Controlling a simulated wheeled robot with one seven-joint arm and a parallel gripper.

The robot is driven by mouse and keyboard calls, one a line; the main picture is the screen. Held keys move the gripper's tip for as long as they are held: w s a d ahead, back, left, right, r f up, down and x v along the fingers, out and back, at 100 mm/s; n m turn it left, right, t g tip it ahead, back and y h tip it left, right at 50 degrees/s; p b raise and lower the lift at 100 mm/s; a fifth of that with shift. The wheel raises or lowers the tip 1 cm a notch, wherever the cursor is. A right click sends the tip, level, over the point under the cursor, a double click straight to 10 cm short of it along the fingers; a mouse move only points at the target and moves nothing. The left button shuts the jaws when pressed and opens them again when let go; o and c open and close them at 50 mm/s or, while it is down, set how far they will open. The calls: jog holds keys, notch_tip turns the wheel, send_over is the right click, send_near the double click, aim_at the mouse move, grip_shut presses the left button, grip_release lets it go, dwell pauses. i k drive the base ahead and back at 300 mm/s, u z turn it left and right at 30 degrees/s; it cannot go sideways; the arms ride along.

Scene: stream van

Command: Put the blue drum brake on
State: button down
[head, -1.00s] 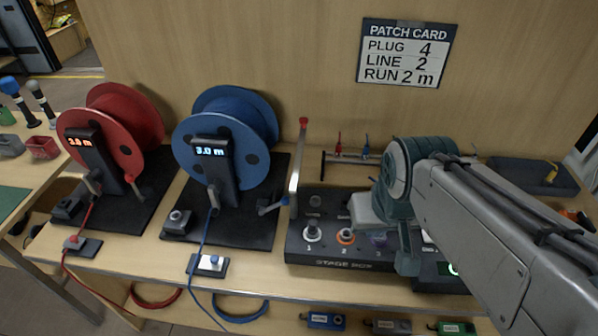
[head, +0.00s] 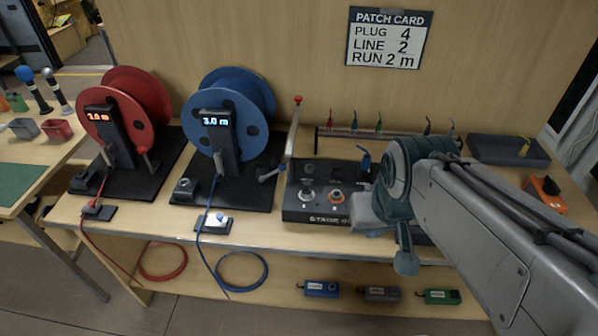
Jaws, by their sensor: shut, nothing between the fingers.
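The blue drum (head: 238,92) stands upright on its black base (head: 237,193), left of centre; its post display (head: 214,122) reads 3.0 m. A small black block with a pale knob (head: 184,186) sits at its front left. My gripper (head: 368,212) is to the right, over the stage box (head: 316,214), well away from the drum. It is shut and empty; its fingertips are mostly hidden by my arm.
A red drum (head: 140,90) stands left of the blue one. A tall red-tipped lever (head: 293,140) rises between the blue drum and the stage box. A blue-topped piece (head: 363,160) stands beside my gripper. A grey tray (head: 500,150) is at the back right.

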aim_at(273, 173)
jog(key=u, duration=0.15)
jog(key=i, duration=0.5)
jog(key=z, duration=1.05)
